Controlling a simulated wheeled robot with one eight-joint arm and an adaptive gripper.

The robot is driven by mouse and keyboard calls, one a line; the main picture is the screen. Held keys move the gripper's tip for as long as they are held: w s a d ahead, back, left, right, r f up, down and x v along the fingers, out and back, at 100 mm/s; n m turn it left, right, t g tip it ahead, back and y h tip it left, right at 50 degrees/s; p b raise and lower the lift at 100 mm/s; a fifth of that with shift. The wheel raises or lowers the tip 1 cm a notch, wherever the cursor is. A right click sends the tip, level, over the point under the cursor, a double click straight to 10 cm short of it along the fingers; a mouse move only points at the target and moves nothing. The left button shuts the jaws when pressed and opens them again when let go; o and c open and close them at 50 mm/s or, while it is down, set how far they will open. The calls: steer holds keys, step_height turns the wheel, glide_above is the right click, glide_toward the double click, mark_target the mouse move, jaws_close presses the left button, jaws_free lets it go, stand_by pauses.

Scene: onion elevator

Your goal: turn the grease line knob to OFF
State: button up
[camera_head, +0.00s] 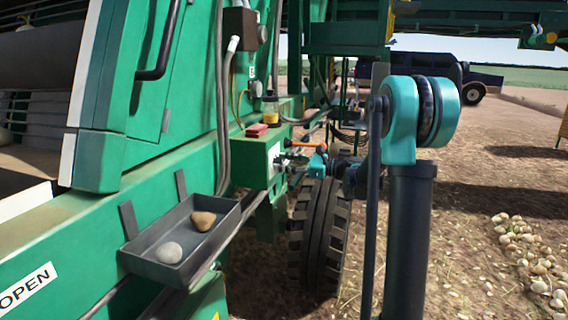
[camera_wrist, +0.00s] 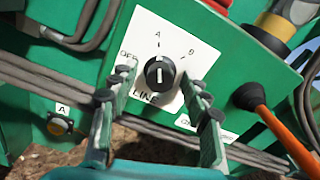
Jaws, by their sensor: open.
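The grease line knob (camera_wrist: 159,73) is a round black dial with a white mark, on a white plate (camera_wrist: 150,95) lettered OFF, A, B and LINE. Its white mark stands nearly upright in the wrist view, toward A; OFF is at its upper left. My gripper (camera_wrist: 160,82) is open. One dark-tipped finger is left of the knob and the other right of it, with gaps visible on both sides. In the head view the plate shows on the front of a green box (camera_head: 258,160), with my gripper (camera_head: 288,161) close to it; the knob is hard to make out there.
A lever with an orange handle (camera_wrist: 282,128) and black boot (camera_wrist: 250,96) is right of the plate. A grey tray (camera_head: 165,243) with two stones projects from the machine near a large tyre (camera_head: 320,235).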

steer(key=shift+c, duration=0.6)
jaws_close()
steer(key=n, duration=1.2)
stand_by(0.5)
steer(key=shift+o, duration=0.6)
jaws_free()
